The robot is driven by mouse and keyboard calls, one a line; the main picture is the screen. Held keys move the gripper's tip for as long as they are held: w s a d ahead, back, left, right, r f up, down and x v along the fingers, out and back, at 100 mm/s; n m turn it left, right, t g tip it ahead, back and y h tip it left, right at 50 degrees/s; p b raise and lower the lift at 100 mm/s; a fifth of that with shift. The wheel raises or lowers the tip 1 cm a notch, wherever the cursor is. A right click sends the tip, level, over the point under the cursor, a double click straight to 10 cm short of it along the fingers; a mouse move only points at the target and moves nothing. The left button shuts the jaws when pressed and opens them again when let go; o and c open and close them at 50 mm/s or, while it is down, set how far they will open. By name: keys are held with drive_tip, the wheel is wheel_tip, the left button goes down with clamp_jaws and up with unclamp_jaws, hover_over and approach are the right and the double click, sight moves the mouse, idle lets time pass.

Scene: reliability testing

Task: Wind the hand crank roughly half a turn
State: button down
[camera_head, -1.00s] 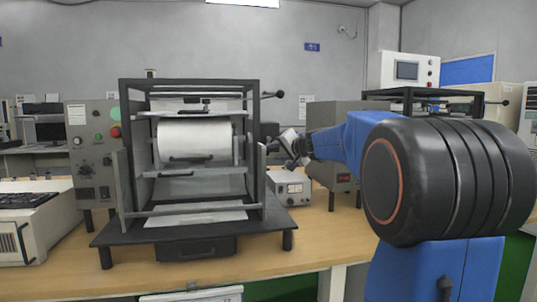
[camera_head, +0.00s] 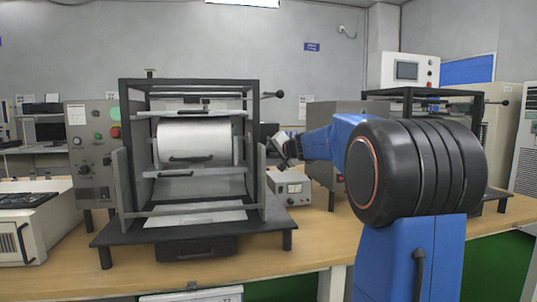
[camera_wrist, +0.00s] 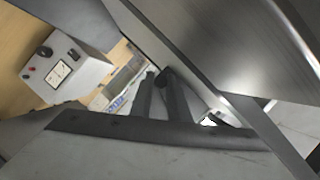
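The drum machine (camera_head: 125,130) stands on the bench, a black frame around a pale horizontal drum (camera_head: 193,138). A black ball-ended lever (camera_head: 275,94) sticks out at its upper right. I cannot make out the hand crank clearly in the head view. My gripper (camera_head: 280,150) is beside the machine's right side, small and partly hidden. In the wrist view two dark fingers (camera_wrist: 160,82) reach up close together, with a dark rounded piece (camera_wrist: 166,78) at their tips. It may be the crank's grip; I cannot tell whether the fingers close on it.
A small grey meter box (camera_head: 290,188) stands right of the machine, below my gripper; it also shows in the wrist view (camera_wrist: 65,68). A grey control box (camera_head: 92,150) stands to the left. Another framed machine (camera_head: 430,93) is behind my arm. The bench front (camera_head: 310,245) is bare.

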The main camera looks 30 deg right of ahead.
drive_tip(key=shift+a, duration=0.1)
drive_tip(key=shift+w+a+r+m+t+y, duration=0.15)
drive_tip(key=shift+a+m+t, duration=0.1)
drive_tip(key=shift+m, duration=0.35)
drive_tip(key=shift+a+r+m+t+y, duration=0.1)
drive_tip(key=shift+a+m+t+y, duration=0.15)
drive_tip(key=shift+m, duration=0.35)
drive_tip(key=shift+w+a+r+m+t+y, duration=0.15)
drive_tip(key=shift+a+m+t, duration=0.15)
drive_tip(key=shift+m, duration=0.3)
drive_tip(key=c, duration=1.7)
unclamp_jaws()
drive_tip(key=shift+s, duration=0.1)
drive_tip(key=s, duration=0.5)
drive_tip(key=s+d+r, duration=0.1)
drive_tip(key=s, duration=0.5)
drive_tip(key=s+d, duration=0.1)
drive_tip(key=s, duration=0.5)
drive_tip(key=shift+s+r, duration=0.1)
drive_tip(key=shift+r, duration=0.15)
